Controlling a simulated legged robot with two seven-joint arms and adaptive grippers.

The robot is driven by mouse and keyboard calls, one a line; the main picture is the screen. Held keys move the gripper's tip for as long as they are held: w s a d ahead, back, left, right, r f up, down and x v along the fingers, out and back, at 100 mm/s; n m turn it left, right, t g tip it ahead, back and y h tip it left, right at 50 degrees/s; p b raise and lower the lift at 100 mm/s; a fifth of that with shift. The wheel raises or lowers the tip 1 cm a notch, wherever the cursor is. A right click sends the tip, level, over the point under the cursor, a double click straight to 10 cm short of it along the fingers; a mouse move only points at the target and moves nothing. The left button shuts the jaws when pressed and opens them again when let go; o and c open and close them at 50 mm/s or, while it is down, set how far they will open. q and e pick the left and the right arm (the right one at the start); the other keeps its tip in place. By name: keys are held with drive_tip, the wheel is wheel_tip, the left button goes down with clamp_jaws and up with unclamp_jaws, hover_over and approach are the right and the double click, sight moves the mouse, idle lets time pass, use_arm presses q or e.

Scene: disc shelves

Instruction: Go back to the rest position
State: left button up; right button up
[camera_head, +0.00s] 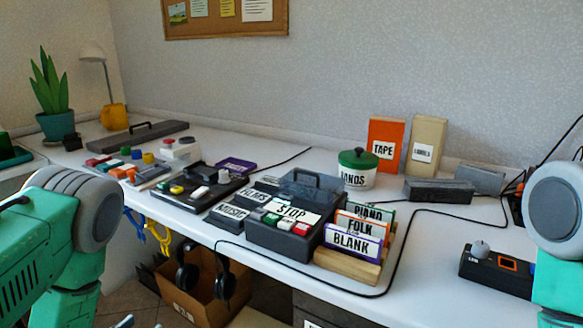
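My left arm's green and grey links fill the lower left of the head view. Small grey pieces at the bottom edge look like the tips of my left gripper (140,324); the rest is cut off, so I cannot tell its opening. My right arm's green and grey links stand at the right edge. My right gripper is out of view. Nothing is seen held by either arm.
The white desk (420,301) holds a dark STOP box (283,228), a wooden rack (350,264) of labelled sleeves, a BANDS jar (357,170) and a black device (497,270). A cardboard box (190,296) with headphones stands below the front edge. Cables cross the desk.

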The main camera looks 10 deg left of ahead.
use_arm(q)
drive_tip(key=s+d+f+n+g+y, duration=0.1)
drive_tip(key=s+d+f+g, duration=0.4)
drive_tip(key=s+f+g, duration=0.25)
drive_tip(key=s+d+f+g, duration=0.1)
drive_tip(key=s+d+g, duration=0.2)
drive_tip(key=s, duration=0.5)
drive_tip(key=s+d+f+g, duration=0.1)
drive_tip(key=s+d+g, duration=0.1)
drive_tip(key=s+g, duration=0.35)
wheel_tip(320, 180, up, 14)
drive_tip(key=s+t+p, duration=0.1)
drive_tip(key=s+p, duration=0.1)
drive_tip(key=p, duration=1.2)
drive_tip(key=shift+s+r+y, duration=0.25)
drive_tip(key=shift+s+y, duration=0.15)
drive_tip(key=shift+w+f, duration=0.1)
